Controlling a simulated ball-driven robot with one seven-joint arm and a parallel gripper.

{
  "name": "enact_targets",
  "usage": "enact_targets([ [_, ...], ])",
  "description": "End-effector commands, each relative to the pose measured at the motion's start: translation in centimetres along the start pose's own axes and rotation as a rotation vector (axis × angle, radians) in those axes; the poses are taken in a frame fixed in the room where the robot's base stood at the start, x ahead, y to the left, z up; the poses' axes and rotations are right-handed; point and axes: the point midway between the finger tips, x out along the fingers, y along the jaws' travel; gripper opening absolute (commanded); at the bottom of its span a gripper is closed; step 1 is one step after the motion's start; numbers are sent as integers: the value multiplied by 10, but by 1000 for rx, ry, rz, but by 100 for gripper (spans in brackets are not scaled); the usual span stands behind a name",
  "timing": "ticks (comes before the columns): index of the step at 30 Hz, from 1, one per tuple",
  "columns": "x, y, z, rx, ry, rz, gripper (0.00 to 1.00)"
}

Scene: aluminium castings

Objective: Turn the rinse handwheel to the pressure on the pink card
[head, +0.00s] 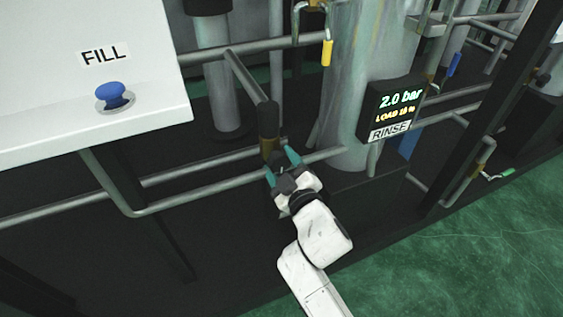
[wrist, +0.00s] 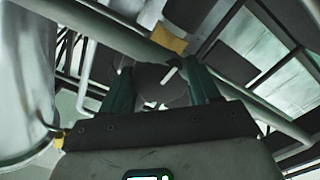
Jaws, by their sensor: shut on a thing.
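My gripper (head: 281,160) is at a brass-coloured valve body (head: 267,122) on the pipework, its teal fingers pointing up. In the wrist view, the fingers of my gripper (wrist: 160,88) stand on both sides of a grey rounded part with a white mark, which looks like the rinse handwheel (wrist: 153,76). My gripper is shut on it. In the head view the handwheel is hidden by my gripper. The display (head: 394,105) labelled RINSE reads 2.0 bar, with a smaller, blurred LOAD line below. The pink card is in neither view.
A white panel (head: 60,40) with a FILL label and a blue knob (head: 114,96) is at upper left. Grey pipes (head: 200,197) run left of and behind my gripper. A large grey tank (head: 365,60) stands to the right. Green floor (head: 460,250) is open at lower right.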

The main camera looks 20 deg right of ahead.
Motion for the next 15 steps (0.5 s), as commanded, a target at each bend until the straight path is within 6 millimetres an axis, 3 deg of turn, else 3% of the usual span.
enact_targets([
  [12, 0, -1, 0, -7, -1, -1, 31],
  [13, 0, -1, 0, -7, -1, -1, 63],
  [15, 0, -1, 0, -7, 0, -1, 70],
])
